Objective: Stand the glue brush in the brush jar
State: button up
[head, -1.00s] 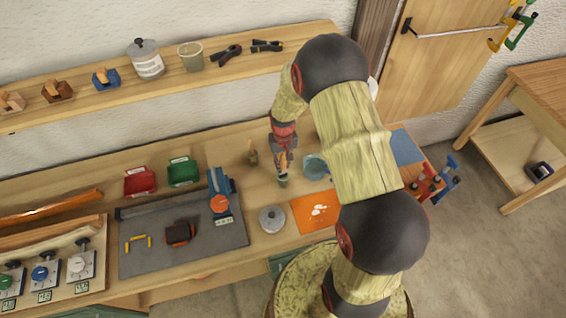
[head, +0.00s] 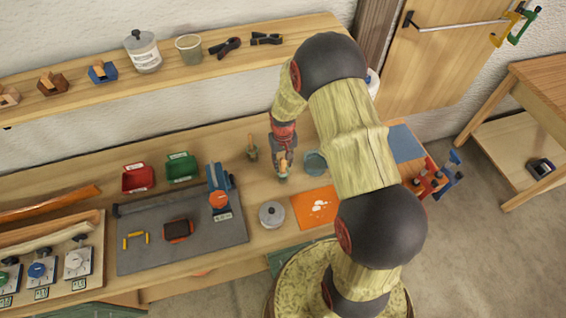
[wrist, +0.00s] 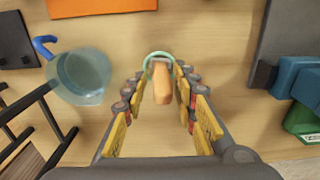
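The glue brush (wrist: 162,84) shows as an orange-tan wooden handle between my fingers; its bristle end is hidden. In the head view my gripper (head: 283,160) points down over the bench. A small green-rimmed jar (wrist: 147,63) lies below the fingertips, and the far end of the brush overlaps its ring. I take this as the brush jar; how deep the brush sits in it cannot be told.
A teal see-through cup (head: 316,163) stands close to the right of my gripper. A small pot with a wooden stick (head: 252,153) stands close to the left. A lidded grey pot (head: 271,214) and an orange sheet (head: 314,207) lie nearer me. A blue tool (head: 219,182) is farther left.

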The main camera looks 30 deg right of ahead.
jog(key=shift+o, duration=0.8)
jog(key=shift+r, duration=0.35)
notch_tip(320, 180, up, 11)
jog(key=shift+r, duration=0.15)
dwell(0.5)
jog(key=shift+s, duration=0.4)
jog(key=s+a+r+n+t+b, duration=0.1)
jog(key=s+a+r+t+b, duration=0.1)
jog(key=s+a+r+b, duration=0.3)
jog(key=s+a+r+n+t+b, duration=0.1)
jog(key=s+a+r+t+b, duration=0.2)
jog(key=s+b, duration=0.9)
jog(key=s+a+r, duration=0.2)
jog(key=s, duration=0.2)
jog(key=shift+s+a+r+t, duration=0.2)
jog(key=shift+s+r+t, duration=0.1)
jog(key=shift+s, duration=0.05)
